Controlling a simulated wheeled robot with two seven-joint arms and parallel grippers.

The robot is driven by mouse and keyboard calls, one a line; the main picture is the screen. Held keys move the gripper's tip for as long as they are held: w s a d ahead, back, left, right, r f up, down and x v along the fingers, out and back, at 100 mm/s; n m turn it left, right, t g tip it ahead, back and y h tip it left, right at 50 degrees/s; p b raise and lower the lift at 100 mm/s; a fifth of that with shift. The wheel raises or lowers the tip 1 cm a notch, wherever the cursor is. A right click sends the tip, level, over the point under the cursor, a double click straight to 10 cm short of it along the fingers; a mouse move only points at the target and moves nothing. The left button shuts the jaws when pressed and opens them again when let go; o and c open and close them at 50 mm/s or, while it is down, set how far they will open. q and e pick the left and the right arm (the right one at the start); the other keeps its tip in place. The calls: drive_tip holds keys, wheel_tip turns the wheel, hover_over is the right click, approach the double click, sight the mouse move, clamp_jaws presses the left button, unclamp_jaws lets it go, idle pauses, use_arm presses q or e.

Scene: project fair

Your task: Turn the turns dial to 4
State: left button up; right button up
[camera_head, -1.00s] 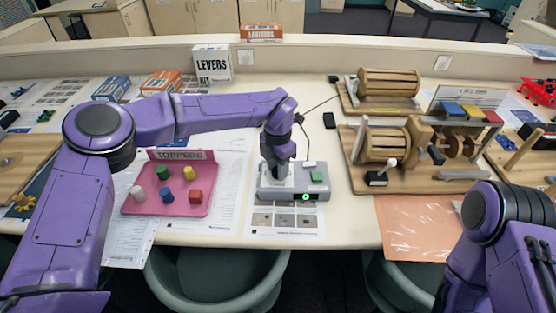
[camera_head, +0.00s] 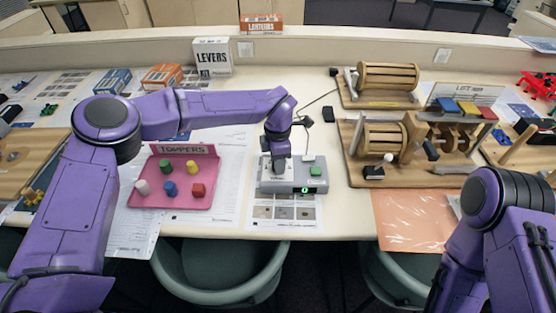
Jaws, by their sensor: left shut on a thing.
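A grey box device (camera_head: 308,174) stands on a printed sheet at the middle of the table. It has a green button (camera_head: 315,171) on top and a small display on its front with a green glowing mark that looks like 0. My left gripper (camera_head: 279,163) points down onto the left part of the device's top and is shut on the dial there. The gripper hides the dial, so its pointer and setting cannot be read. My right arm shows at the lower right, but its gripper is out of view.
A pink toppers tray (camera_head: 180,200) with several coloured pegs lies left of the device. A wooden machine (camera_head: 430,176) with a crank stands to the right. A levers box (camera_head: 212,57) stands behind. Black cables run behind the device.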

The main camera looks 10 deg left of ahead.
use_arm(q)
drive_tip(key=shift+w+r, duration=0.1)
drive_tip(key=o, duration=1)
drive_tip(key=shift+o, duration=0.2)
wheel_tip(320, 180, up, 10)
drive_tip(key=b, duration=0.3)
drive_tip(key=shift+r, duration=0.25)
